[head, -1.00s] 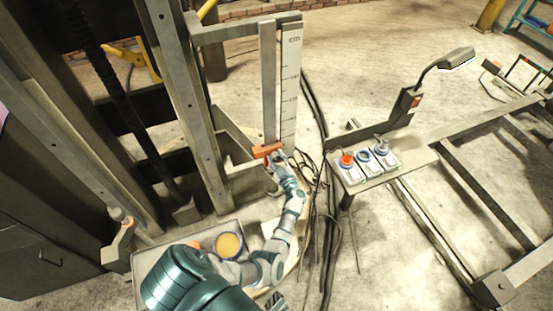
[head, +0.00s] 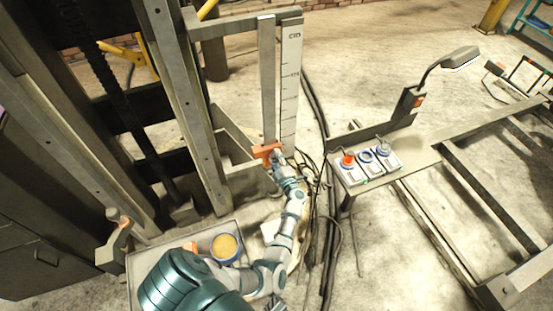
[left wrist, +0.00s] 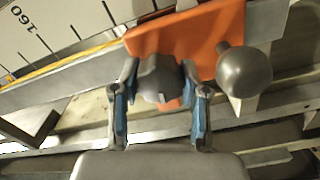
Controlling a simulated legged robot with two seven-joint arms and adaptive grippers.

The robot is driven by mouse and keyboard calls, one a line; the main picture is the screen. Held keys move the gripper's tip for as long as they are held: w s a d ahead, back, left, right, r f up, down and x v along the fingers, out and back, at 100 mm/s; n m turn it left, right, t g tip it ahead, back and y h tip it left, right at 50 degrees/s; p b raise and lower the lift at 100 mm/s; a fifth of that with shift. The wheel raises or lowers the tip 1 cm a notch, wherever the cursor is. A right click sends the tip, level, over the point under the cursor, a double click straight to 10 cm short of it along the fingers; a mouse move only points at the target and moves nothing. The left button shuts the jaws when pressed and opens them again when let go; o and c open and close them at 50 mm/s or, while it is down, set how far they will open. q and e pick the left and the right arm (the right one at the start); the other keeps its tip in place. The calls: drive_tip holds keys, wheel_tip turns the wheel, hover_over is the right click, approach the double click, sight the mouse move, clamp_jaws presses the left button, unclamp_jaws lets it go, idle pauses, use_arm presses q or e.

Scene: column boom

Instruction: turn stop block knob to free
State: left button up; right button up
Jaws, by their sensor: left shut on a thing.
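The orange stop block (head: 265,150) sits on the upright rail beside the white cm scale (head: 291,85). In the left wrist view the orange block (left wrist: 200,38) fills the top middle. A grey knob (left wrist: 158,78) on its face stands between the two blue-edged fingers of my left gripper (left wrist: 158,95), which is shut on it. A round grey ball (left wrist: 243,72) stands out from the block just right of the fingers. In the head view my left gripper (head: 278,160) reaches the block from below and hides the knob. My right gripper is not in view.
A control box (head: 367,163) with a red button and other controls stands to the right on a frame. Black cables (head: 318,110) hang between it and the scale. A tray (head: 140,262) with a yellow-topped tin (head: 226,246) is below at left.

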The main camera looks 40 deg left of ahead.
use_arm(q)
drive_tip(key=shift+s+f+n, duration=0.1)
drive_tip(key=shift+f+n, duration=0.15)
drive_tip(key=shift+n, duration=0.05)
drive_tip(key=o, duration=1.2)
drive_tip(key=shift+c, duration=0.2)
drive_tip(key=shift+r, duration=0.1)
drive_tip(key=v, duration=0.7)
drive_tip(key=shift+d, duration=0.3)
drive_tip(key=shift+s+a, duration=0.1)
